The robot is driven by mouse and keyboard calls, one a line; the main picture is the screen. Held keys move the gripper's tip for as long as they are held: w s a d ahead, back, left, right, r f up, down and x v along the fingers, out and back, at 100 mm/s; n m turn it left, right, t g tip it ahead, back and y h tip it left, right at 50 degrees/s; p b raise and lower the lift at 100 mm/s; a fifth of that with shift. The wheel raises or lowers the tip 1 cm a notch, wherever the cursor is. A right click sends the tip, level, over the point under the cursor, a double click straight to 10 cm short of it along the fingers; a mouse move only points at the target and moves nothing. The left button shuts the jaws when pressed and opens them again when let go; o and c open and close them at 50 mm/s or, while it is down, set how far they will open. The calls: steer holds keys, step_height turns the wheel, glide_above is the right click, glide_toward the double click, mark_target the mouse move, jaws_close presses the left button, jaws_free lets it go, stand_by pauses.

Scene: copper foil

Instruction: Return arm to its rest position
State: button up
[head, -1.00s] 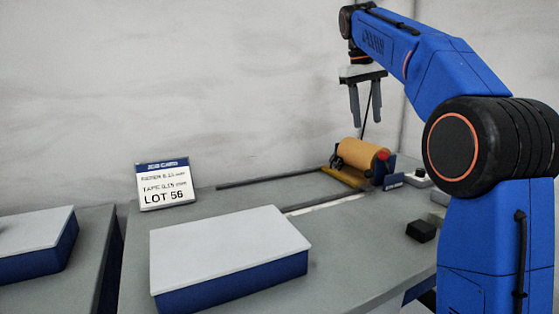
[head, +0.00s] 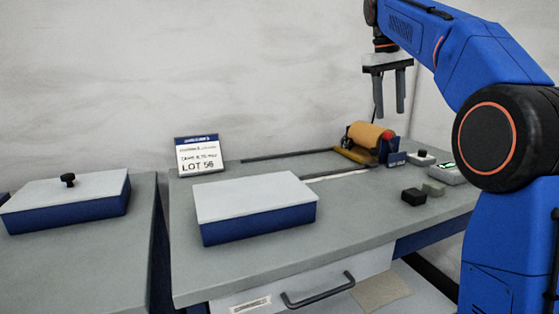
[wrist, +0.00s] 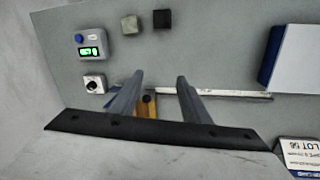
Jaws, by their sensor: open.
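My blue arm reaches in from the right in the head view. My gripper (head: 389,95) hangs with its fingers pointing down, above the back of the grey table (head: 350,229) near the orange roller. The fingers are apart and nothing is between them. In the wrist view my gripper (wrist: 155,88) also shows two spread grey fingers, with the table below them.
An orange roller (head: 363,134) stands at the table's back. Two lidded blue boxes (head: 260,223) (head: 75,213) sit at the left and middle. A lot sign (head: 198,156), a dark block (head: 413,197) and a device with a green display (wrist: 90,44) are also there.

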steer(key=s+f+t+y, duration=0.1)
steer(key=s+f, duration=0.6)
steer(key=s, duration=0.4)
steer(key=s+f+t, duration=0.1)
steer(key=s+f, duration=0.6)
steer(key=s, duration=0.4)
steer(key=s+a+f+m+t, duration=0.1)
steer(key=s+f, duration=0.7)
steer(key=f, duration=0.3)
steer(key=s+a+f+m+t+y, duration=0.1)
steer(key=s+f, duration=0.8)
steer(key=f, duration=0.2)
stand_by(0.5)
